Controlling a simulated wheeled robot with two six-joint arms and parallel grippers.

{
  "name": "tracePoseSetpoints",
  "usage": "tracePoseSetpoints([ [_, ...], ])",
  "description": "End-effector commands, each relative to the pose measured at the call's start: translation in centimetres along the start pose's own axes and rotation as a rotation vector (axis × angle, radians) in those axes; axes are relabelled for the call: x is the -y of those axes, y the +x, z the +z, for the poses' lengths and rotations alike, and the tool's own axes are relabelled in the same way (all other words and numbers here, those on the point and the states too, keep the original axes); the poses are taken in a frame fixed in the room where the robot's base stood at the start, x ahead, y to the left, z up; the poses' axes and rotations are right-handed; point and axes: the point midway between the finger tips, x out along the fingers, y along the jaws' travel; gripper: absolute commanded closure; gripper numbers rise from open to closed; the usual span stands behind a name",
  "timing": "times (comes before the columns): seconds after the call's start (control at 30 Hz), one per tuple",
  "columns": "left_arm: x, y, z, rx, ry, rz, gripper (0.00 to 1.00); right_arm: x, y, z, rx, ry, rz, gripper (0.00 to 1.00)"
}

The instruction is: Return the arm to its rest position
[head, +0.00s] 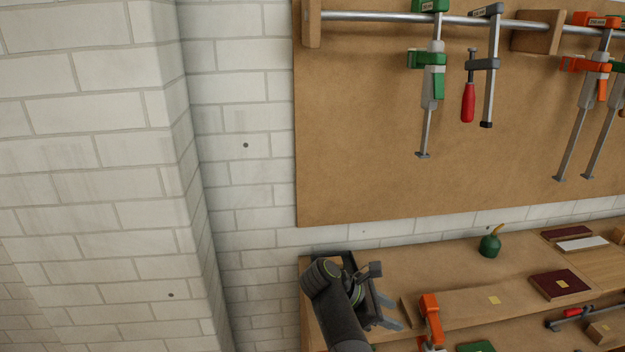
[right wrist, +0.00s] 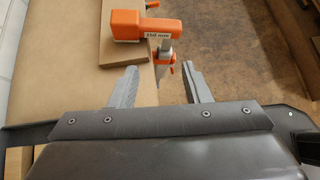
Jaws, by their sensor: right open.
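My right gripper (head: 390,312) is over the left end of the workbench (head: 378,255) in the head view. In the right wrist view its two grey fingers (right wrist: 159,76) are apart with nothing between them. An orange clamp (head: 430,312) stands just right of the gripper at the bench's front edge. In the right wrist view this clamp (right wrist: 126,25), marked 150 mm, is just beyond the fingertips, apart from them. It sits at the edge of a wooden board (right wrist: 118,58). My left arm and gripper are not in view.
Clamps with green (head: 432,80), red (head: 468,102) and orange (head: 588,65) parts hang from a rail on the wall board (head: 350,150). A white brick pillar (head: 90,170) stands at left.

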Motion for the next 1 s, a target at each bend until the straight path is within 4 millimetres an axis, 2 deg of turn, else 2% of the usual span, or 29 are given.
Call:
tracePoseSetpoints([
  [0.13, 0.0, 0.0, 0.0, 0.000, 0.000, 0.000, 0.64, -1.6, 2.8, 2.7, 0.135, -0.034, 0.171, 0.57],
  [0.3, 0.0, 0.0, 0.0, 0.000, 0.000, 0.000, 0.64, -3.2, 4.3, 7.1, 0.384, -0.143, 0.389, 0.57],
  [0.47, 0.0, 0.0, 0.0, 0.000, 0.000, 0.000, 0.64, -3.7, 3.8, 10.7, 0.660, -0.300, 0.550, 0.57],
  [0.6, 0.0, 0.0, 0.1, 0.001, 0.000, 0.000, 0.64, -3.4, 2.1, 12.7, 0.922, -0.482, 0.654, 0.57],
  [0.8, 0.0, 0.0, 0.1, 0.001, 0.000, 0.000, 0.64, -1.8, -0.9, 13.0, 1.307, -0.809, 0.742, 0.57],
  [1.0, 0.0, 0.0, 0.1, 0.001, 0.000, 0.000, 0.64, 0.9, -3.0, 10.1, 1.673, -1.210, 0.771, 0.57],
])
